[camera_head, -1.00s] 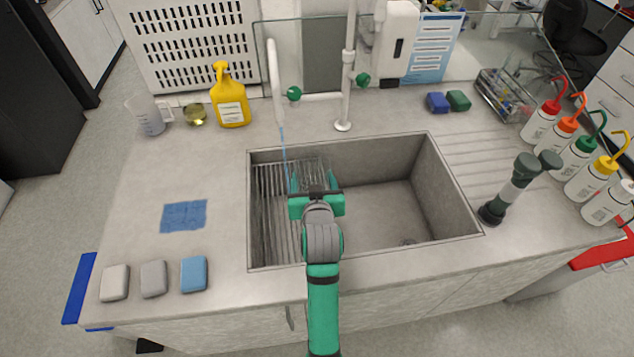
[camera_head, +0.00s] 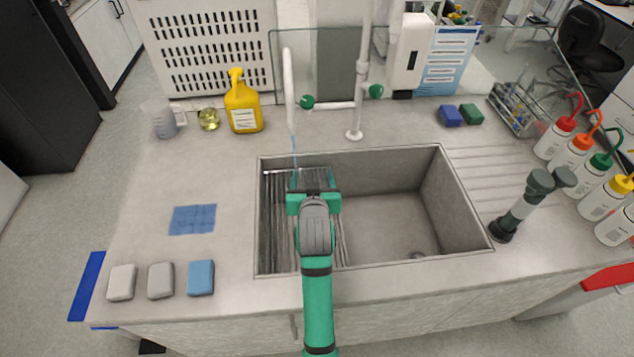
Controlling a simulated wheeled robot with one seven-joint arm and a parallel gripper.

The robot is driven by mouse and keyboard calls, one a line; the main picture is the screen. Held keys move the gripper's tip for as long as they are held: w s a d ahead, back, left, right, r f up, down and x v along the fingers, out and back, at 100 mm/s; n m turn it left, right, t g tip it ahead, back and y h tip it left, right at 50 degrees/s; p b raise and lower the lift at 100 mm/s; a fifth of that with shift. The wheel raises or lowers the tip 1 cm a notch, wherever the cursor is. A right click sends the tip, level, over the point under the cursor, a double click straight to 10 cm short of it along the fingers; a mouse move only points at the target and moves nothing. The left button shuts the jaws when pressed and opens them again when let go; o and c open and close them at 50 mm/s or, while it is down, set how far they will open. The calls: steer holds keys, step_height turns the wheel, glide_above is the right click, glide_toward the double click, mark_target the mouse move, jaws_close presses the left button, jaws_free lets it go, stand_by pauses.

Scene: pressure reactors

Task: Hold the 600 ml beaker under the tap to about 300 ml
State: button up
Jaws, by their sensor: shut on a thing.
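The tap (camera_head: 288,85) is a white curved spout behind the sink, and a thin blue stream of water (camera_head: 294,150) falls from it. My gripper (camera_head: 313,180) is over the left part of the sink, its green fingers pointing toward the back. It is shut on the clear 600 ml beaker (camera_head: 314,175), which is hard to make out against the ribbed sink floor. The stream comes down by the gripper's left finger. I cannot tell whether it enters the beaker. The water level and marks are not readable, and my wrist hides the near side.
The grey sink (camera_head: 400,210) has free room on its right. A yellow bottle (camera_head: 243,108), a flask (camera_head: 208,120) and a jug (camera_head: 164,120) stand at the back left. A dark green-topped device (camera_head: 520,205) and several wash bottles (camera_head: 556,138) stand at the right.

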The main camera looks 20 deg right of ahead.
steer(key=w+a, duration=0.2)
steer(key=w, duration=0.4)
steer(key=shift+w+a, duration=0.3)
steer(key=shift+w, duration=0.1)
steer(key=shift+r, duration=0.1)
stand_by(6.9)
